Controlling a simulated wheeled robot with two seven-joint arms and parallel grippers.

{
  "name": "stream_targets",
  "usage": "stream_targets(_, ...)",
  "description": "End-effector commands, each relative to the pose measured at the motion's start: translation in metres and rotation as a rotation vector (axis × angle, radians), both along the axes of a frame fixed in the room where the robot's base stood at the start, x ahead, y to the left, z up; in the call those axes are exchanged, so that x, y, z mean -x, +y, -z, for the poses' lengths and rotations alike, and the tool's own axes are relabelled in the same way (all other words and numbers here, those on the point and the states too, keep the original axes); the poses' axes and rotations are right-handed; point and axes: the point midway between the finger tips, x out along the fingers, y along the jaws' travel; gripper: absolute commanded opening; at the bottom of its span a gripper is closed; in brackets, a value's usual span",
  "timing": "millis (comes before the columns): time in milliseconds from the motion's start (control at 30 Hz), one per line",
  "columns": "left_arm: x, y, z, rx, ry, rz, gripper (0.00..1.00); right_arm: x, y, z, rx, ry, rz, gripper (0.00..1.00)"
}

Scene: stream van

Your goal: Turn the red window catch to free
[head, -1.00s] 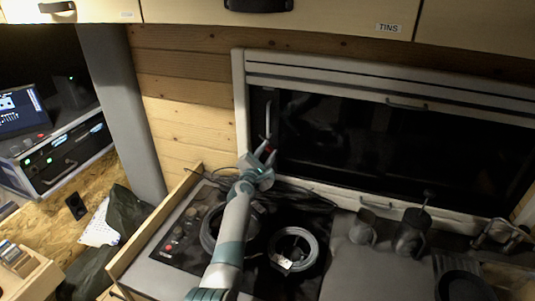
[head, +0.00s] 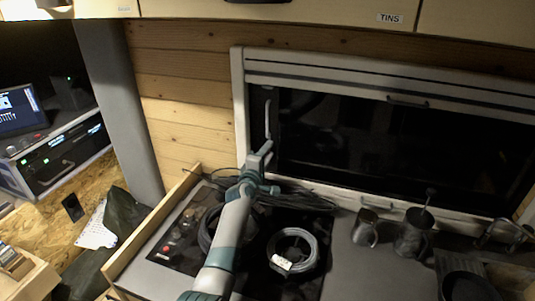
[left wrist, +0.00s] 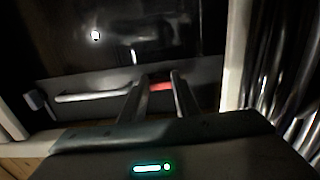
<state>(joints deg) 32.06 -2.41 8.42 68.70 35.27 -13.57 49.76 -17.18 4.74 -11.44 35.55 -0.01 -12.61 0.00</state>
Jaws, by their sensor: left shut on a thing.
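The window (head: 400,145) has a pale frame and dark glass and fills the right half of the head view. My left gripper (head: 266,162) is at the lower left corner of the window frame. In the left wrist view, a small red part of the window catch (left wrist: 161,86) shows between the fingers of my left gripper (left wrist: 157,82), which is shut on it. In the head view the gripper hides the catch. A pale bar handle (head: 268,118) stands upright just above the gripper; a pale bar (left wrist: 92,97) also shows in the wrist view. My right gripper is out of view.
Below the window are coiled cables (head: 292,250), a dark panel with knobs (head: 180,240) and metal mugs (head: 366,228). A wooden edge board (head: 150,228) borders the counter at left. Cabinets (head: 300,12) hang above.

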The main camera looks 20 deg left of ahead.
Motion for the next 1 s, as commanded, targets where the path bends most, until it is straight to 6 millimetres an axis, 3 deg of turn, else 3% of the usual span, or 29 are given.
stream_targets(500, -0.0004, 0.0003, -0.0015, -0.032, -0.003, 0.0, 0.06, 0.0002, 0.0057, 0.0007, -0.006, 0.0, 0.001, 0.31)
stream_targets(533, -0.0004, 0.0003, -0.0015, -0.032, -0.003, 0.0, 0.3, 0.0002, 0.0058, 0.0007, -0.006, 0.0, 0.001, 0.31)
stream_targets(600, -0.0003, 0.0003, -0.0014, -0.032, -0.003, 0.0, 0.47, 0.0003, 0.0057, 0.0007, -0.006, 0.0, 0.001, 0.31)
stream_targets(1000, 0.0013, -0.0001, -0.0001, -0.029, -0.001, 0.0, 0.47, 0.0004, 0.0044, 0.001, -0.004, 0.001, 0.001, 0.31)
